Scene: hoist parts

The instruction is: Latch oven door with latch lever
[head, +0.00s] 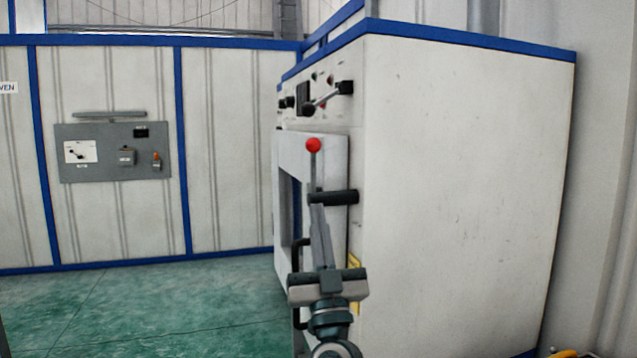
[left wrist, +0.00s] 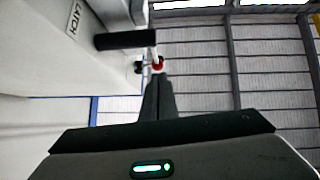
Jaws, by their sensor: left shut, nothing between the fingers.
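The white oven (head: 460,190) with blue trim stands at the right in the head view. Its pale door (head: 335,160) has a dark window opening; I cannot tell whether it is fully closed. The latch lever's red ball (head: 313,145) tops a thin upright rod in front of the door. The red ball also shows in the left wrist view (left wrist: 158,64), just beyond my fingertips. A black cylindrical bar (head: 333,197) juts out beside the rod and also shows in the left wrist view (left wrist: 125,40). My left gripper (head: 317,208) is shut and empty, pointing up below the ball; contact is unclear.
A "LATCH" label (left wrist: 73,20) is on the oven surface. A knob panel (head: 318,95) is above the door. A grey control panel (head: 113,152) hangs on the back wall. The green floor (head: 150,305) at left is clear. A yellow object (head: 565,353) shows at bottom right.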

